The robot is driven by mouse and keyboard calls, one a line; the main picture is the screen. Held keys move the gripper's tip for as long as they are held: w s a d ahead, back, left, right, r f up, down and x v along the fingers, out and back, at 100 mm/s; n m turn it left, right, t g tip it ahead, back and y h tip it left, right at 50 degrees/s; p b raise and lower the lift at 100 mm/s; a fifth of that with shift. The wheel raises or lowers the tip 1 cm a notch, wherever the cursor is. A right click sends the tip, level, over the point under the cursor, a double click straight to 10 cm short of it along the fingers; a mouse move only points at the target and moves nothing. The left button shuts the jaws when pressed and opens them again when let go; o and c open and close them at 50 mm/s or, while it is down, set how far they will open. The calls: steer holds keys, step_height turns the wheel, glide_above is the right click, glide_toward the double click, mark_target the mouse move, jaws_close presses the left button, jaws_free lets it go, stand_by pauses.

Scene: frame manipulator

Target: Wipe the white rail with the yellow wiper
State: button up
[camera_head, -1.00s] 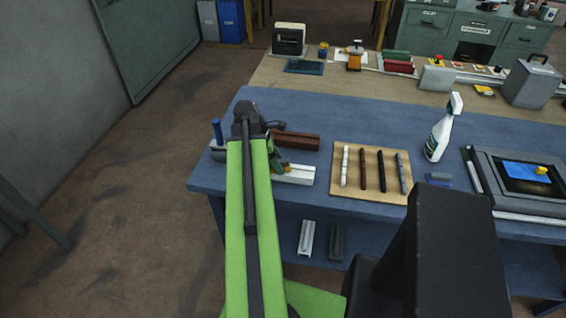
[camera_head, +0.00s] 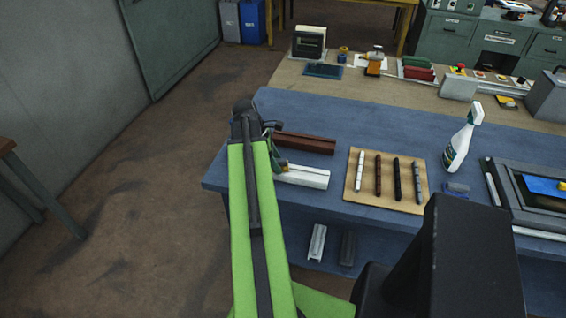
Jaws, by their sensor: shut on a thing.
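The white rail (camera_head: 305,177) lies on the blue table, right of my green arm, its left end beside my gripper. My gripper (camera_head: 278,155) is at the arm's far end, mostly hidden behind the arm, and is shut on the yellow wiper (camera_head: 283,163). Only a small yellow bit of the wiper shows, at the left end of the white rail. I cannot tell whether it touches the rail.
A brown rail (camera_head: 305,142) lies just behind the white one. A board with several rods (camera_head: 352,192), a spray bottle (camera_head: 462,140) and a framed panel (camera_head: 508,205) are to the right. The blue table (camera_head: 340,121) has free room behind the board.

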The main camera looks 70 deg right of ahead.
steer(key=shift+w+a, duration=0.15)
steer(key=shift+w, duration=0.9)
steer(key=shift+w+a, duration=0.1)
steer(key=shift+w, duration=0.95)
step_height(320, 180, up, 6)
steer(key=p, duration=0.6)
step_height(320, 180, up, 3)
steer(key=p, duration=0.3)
